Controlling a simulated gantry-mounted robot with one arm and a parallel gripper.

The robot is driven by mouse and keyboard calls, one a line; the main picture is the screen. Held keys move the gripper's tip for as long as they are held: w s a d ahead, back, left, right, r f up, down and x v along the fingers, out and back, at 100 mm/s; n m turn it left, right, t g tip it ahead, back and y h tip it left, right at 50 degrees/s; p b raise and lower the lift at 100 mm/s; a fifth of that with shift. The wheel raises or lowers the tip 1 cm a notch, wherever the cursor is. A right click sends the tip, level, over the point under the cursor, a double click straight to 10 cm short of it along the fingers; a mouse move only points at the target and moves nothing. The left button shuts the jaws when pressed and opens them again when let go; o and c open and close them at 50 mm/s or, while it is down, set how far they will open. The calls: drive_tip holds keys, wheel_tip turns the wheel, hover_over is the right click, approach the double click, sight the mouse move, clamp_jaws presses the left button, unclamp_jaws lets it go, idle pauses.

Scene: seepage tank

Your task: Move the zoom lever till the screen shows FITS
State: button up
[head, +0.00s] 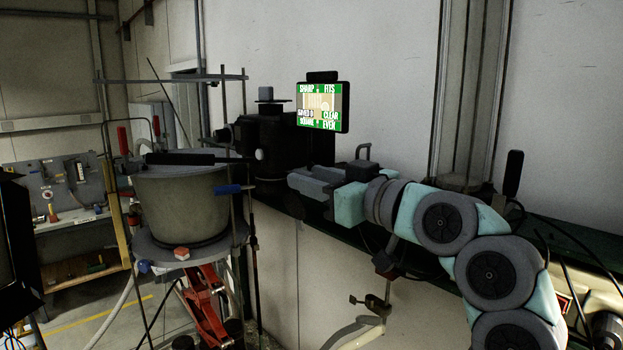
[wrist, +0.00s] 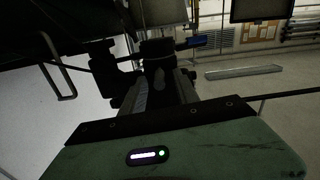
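The screen (head: 320,107) stands on a dark post behind my gripper. Its labels include SHARP, FITS, CLEAR and EVEN, on green; FITS is at top right. A black camera-like box (head: 275,145) stands left of the screen. A small pale knob (head: 259,154) shows at its front; I cannot tell whether this is the zoom lever. My gripper (head: 303,182) points left, just right of and below the box. Its fingers (wrist: 162,88) show darkly in the wrist view. I cannot make out their gap or any contact with a lever.
A large grey tub (head: 182,205) stands on a round platform left of the box, with a red jack (head: 207,295) below. A blue-handled bar (head: 229,189) juts out in front. A dark shelf edge runs under my arm. The wall behind is close.

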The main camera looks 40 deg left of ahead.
drive_tip(key=s+d+b, duration=0.1)
drive_tip(key=d, duration=0.9)
drive_tip(key=shift+b, duration=0.35)
drive_tip(key=shift+s, duration=0.1)
